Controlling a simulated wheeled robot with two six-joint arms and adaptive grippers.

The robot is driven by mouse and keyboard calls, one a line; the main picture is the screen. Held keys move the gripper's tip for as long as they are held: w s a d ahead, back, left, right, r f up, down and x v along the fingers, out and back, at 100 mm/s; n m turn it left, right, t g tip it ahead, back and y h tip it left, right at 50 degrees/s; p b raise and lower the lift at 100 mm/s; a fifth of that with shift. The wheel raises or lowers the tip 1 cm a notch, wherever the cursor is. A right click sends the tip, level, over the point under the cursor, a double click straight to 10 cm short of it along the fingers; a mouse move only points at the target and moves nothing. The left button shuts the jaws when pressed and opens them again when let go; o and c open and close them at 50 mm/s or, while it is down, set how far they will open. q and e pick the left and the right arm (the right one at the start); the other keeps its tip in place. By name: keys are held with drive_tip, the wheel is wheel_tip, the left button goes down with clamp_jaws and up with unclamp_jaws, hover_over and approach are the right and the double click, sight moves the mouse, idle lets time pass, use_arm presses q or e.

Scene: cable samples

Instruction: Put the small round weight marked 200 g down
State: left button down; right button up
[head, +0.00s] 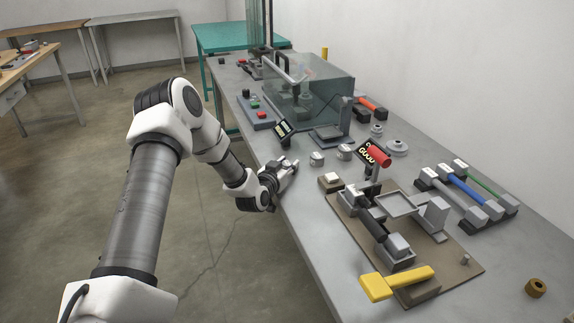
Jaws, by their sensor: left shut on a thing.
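My left gripper (287,170) is over the left edge of the grey bench, low and close to its top. It is shut on a small round weight, which the fingers mostly hide; I cannot read its mark or tell whether it touches the bench. Two small metal round weights, one nearer (317,159) and one farther right (345,152), stand on the bench just right of the gripper. Their marks are too small to read. My right gripper is not in view.
A brown board (455,275) with clamps and a yellow-handled tool (397,283) lies in front. A scale (328,136), a clear enclosure (325,95) and larger weights (397,147) stand behind. Coloured bars (466,190) lie at right. The bench's near left strip is bare.

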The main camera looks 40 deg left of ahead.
use_arm(q)
drive_tip(key=c, duration=0.8)
unclamp_jaws()
drive_tip(key=shift+w+f, duration=0.1)
drive_tip(key=shift+f, duration=0.05)
drive_tip(key=shift+o, duration=0.2)
